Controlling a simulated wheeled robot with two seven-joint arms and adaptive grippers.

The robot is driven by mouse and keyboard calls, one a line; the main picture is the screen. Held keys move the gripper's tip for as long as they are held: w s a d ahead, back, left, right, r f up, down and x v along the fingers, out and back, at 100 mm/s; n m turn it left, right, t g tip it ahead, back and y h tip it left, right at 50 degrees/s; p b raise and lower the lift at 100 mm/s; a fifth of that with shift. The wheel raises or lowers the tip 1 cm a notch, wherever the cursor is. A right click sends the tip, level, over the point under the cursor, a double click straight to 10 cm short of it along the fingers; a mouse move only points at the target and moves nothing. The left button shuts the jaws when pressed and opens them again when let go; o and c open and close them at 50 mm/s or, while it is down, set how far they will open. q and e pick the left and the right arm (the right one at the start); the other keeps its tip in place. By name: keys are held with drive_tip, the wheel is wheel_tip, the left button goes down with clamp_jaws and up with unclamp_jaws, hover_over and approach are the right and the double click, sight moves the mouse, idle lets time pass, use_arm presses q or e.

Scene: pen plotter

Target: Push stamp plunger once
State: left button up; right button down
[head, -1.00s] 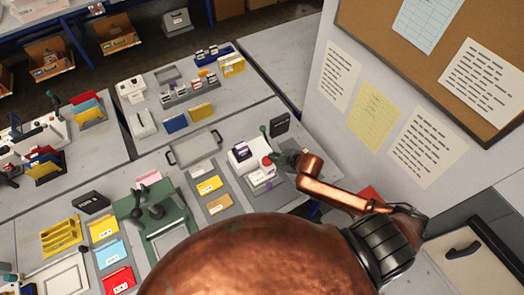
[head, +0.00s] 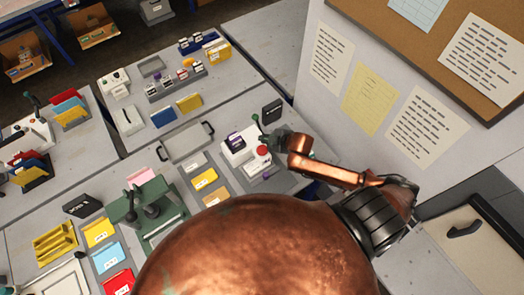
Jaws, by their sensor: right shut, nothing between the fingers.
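A white machine (head: 240,158) stands on the bench right of centre. It has a dark block with a purple label (head: 236,141) on top, a red round button (head: 262,151) and a lever with a green knob (head: 255,117). I cannot tell for sure which part is the stamp plunger. My right gripper (head: 270,141) is shut and empty, at the machine's right side, between the red button and the lever. I cannot tell whether it touches either. Its dark fingers hide part of the lever's base. My left gripper is out of view.
A green press (head: 140,203) with dark handles stands to the left. A dark upright box (head: 271,112) is behind the lever. A grey wall panel (head: 312,90) rises on the right.

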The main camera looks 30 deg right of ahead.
sight(263, 150)
wheel_tip(263, 150, down, 4)
drive_tip(key=b, duration=0.3)
drive_tip(key=shift+w+r, duration=0.1)
wheel_tip(263, 150, down, 3)
drive_tip(key=b, duration=0.2)
drive_tip(key=shift+b, duration=0.35)
drive_tip(key=shift+f, duration=0.25)
idle(0.4)
drive_tip(key=shift+f, duration=0.15)
drive_tip(key=shift+f, duration=0.25)
